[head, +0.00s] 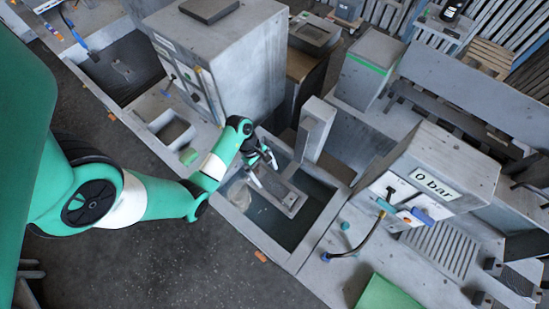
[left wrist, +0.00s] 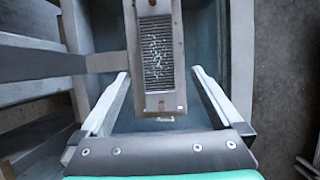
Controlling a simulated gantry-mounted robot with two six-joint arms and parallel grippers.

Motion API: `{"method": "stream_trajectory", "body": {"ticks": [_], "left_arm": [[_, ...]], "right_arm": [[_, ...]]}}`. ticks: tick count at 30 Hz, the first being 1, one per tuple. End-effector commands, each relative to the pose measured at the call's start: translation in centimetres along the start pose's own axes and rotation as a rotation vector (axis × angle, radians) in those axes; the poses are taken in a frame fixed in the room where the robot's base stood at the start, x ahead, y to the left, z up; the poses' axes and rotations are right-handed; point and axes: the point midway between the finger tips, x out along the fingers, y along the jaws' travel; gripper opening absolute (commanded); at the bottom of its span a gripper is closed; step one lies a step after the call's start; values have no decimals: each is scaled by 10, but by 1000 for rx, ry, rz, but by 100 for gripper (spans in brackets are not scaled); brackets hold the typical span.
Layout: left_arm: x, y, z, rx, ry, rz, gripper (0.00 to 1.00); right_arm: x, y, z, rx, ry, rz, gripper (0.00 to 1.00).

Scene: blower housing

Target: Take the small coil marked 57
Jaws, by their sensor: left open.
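A grey block with a finned, grille-like face, which looks like the coil (head: 285,198), lies in a sunken basin (head: 318,220). In the left wrist view the coil (left wrist: 158,50) runs from the top edge down between my fingers; no number 57 can be read on it. My left gripper (head: 264,174) is at the basin, just above the coil's near end. In the left wrist view my left gripper (left wrist: 160,74) is open, one finger to each side of the coil, with gaps between. My right gripper is not in view.
A tall grey post (head: 315,130) stands at the basin's back edge. A big grey cabinet (head: 225,55) rises behind my left arm. A grey box with a "0 bar" sign (head: 432,185) stands at right. Open floor (head: 150,265) lies at lower left.

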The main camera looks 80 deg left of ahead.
Motion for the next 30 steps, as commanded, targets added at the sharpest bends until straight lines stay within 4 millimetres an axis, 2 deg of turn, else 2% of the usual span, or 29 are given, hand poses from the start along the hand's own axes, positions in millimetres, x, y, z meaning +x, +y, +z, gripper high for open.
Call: {"method": "stream_trajectory", "body": {"ticks": [1, 3, 6, 11, 19, 22, 28, 30], "left_arm": [[12, -1, 0, 2, -1, -5, 100], [24, -1, 0, 1, 0, -4, 100], [33, 0, 0, 2, 0, 0, 100], [36, 0, 1, 2, 0, 0, 100], [79, 2, 6, 2, 0, -1, 100], [86, 2, 7, 2, 1, 1, 100], [85, 2, 7, 2, 1, 3, 100], [85, 2, 7, 2, 1, 3, 87]], "right_arm": [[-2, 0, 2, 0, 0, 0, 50], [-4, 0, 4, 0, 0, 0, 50], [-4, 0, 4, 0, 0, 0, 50], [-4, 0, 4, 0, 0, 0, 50], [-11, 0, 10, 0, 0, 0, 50], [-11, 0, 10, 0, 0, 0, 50], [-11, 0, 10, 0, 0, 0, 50], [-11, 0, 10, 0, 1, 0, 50]]}}
